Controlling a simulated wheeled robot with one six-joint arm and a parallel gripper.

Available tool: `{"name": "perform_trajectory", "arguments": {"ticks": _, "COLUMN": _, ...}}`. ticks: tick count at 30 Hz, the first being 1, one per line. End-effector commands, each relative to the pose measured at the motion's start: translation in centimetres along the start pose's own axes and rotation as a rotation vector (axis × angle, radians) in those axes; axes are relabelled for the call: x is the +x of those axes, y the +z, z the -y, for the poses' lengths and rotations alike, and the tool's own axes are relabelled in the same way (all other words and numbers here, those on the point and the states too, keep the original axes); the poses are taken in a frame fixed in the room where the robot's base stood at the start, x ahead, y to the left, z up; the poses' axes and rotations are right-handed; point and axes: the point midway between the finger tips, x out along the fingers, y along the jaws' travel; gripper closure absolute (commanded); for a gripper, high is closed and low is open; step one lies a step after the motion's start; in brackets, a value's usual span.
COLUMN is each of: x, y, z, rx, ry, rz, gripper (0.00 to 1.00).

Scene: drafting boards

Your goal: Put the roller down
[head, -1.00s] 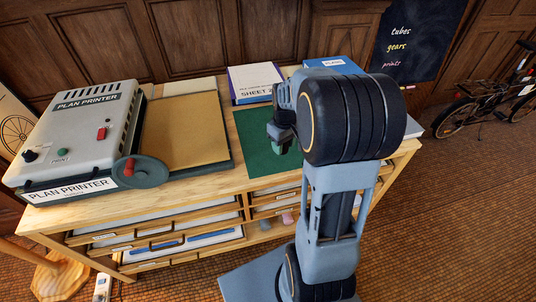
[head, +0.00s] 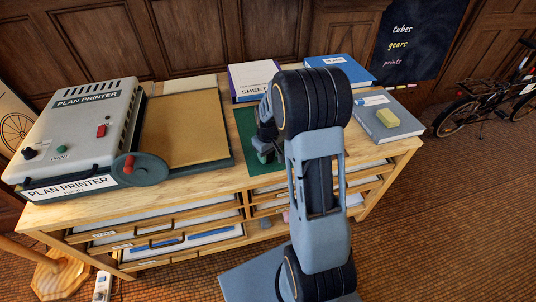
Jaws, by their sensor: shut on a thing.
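My gripper (head: 264,146) is low over the green mat (head: 244,122) on the wooden cabinet top, pointing down and partly hidden by my own arm. It is shut on the roller (head: 265,157), of which only a small dark green part shows at the fingertips. The rest of the roller is hidden by the gripper and arm. I cannot tell whether the roller touches the mat.
The plan printer (head: 75,130) with its round crank (head: 140,170) and a tan board (head: 185,130) stand to the left. A white-and-purple box (head: 253,80) and a blue binder (head: 340,68) lie behind.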

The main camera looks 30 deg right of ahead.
Motion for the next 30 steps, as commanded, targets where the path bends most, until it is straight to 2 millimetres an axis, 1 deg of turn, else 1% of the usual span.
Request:
{"name": "perform_trajectory", "arguments": {"ticks": 5, "x": -0.1, "y": 0.0, "z": 0.0, "rx": 0.0, "ry": 0.0, "rz": -0.001, "gripper": 0.82}}
{"name": "perform_trajectory", "arguments": {"ticks": 10, "x": 0.4, "y": 0.0, "z": 0.0, "rx": 0.0, "ry": 0.0, "rz": 0.0, "gripper": 0.82}}
{"name": "perform_trajectory", "arguments": {"ticks": 11, "x": 0.4, "y": 0.0, "z": 0.0, "rx": 0.0, "ry": 0.0, "rz": 0.0, "gripper": 0.56}}
{"name": "perform_trajectory", "arguments": {"ticks": 18, "x": 0.3, "y": 0.0, "z": 0.0, "rx": 0.0, "ry": 0.0, "rz": 0.0, "gripper": 0.33}}
{"name": "perform_trajectory", "arguments": {"ticks": 19, "x": 0.3, "y": 0.0, "z": 0.0, "rx": 0.0, "ry": 0.0, "rz": 0.0, "gripper": 0.32}}
{"name": "perform_trajectory", "arguments": {"ticks": 26, "x": 0.1, "y": 0.0, "z": 0.0, "rx": 0.0, "ry": 0.0, "rz": -0.001, "gripper": 0.32}}
{"name": "perform_trajectory", "arguments": {"ticks": 30, "x": -0.9, "y": -0.1, "z": 0.0, "rx": 0.0, "ry": 0.002, "rz": -0.004, "gripper": 0.32}}
